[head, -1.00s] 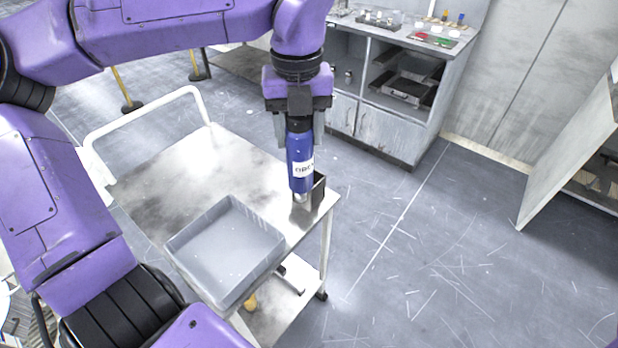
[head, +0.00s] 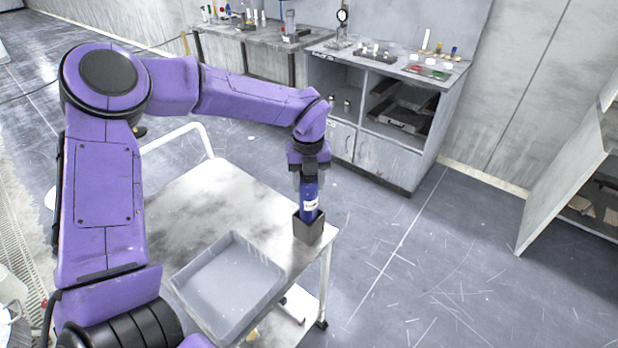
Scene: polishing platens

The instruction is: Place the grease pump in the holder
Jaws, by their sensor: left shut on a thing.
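The grease pump (head: 310,200) is a blue cylinder with a white label. It stands about upright, with its lower end inside the dark square holder (head: 308,230) at the right corner of the metal cart. My left gripper (head: 309,180) is shut on the pump's upper part from above. The pump's bottom is hidden by the holder's walls, so I cannot tell whether it rests on the floor of the holder. My right gripper is not in view.
An empty grey tray (head: 228,284) sits on the cart (head: 200,200), left of and nearer than the holder. A grey cabinet (head: 385,150) with small items on top stands behind. The floor to the right is clear.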

